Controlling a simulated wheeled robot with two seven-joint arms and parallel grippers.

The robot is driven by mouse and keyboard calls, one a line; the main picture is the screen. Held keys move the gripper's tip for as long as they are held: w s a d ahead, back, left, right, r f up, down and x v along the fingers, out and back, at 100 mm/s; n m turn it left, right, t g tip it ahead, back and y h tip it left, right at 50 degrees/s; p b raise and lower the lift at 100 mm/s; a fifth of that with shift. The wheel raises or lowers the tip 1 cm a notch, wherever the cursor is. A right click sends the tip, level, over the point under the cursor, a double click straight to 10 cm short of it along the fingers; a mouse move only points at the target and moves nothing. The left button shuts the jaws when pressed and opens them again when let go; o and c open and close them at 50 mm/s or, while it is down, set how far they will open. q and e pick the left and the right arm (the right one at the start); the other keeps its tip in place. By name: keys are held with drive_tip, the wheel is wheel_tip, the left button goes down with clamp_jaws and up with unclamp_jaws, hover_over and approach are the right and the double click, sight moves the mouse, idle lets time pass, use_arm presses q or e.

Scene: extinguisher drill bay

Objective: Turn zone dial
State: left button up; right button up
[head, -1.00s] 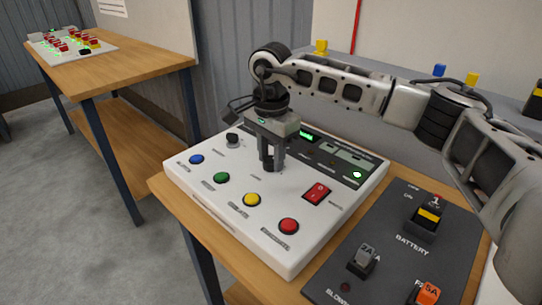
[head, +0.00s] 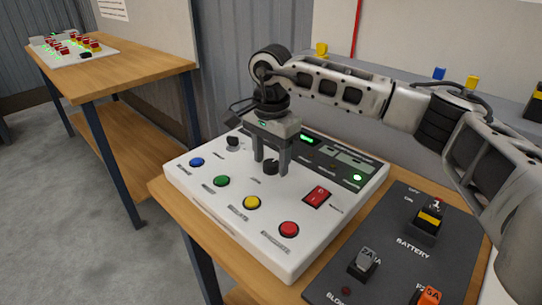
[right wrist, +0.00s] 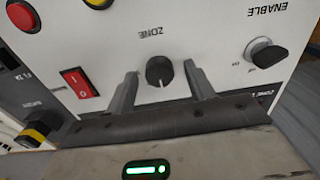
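The zone dial (head: 270,167) is a small black knob on the white control panel (head: 215,212). In the right wrist view the zone dial (right wrist: 159,72) sits under the label ZONE, which appears upside down, and its white pointer mark faces the gripper's body. My right gripper (head: 270,172) is above the panel, pointing down. In the right wrist view its fingers (right wrist: 160,82) are spread, one on each side of the dial, with gaps between. The dial is not gripped. My left gripper is not in view.
A black enable knob (head: 233,141), blue, green, yellow and red buttons (head: 289,229) and a red rocker switch (head: 317,196) share the panel. A dark battery panel (head: 395,258) lies to the right. Another bench (head: 120,68) stands at the back left.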

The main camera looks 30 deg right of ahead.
sight(271, 163)
wheel_tip(271, 163, up, 16)
idle(0.6)
drive_tip(key=shift+s+f, duration=0.1)
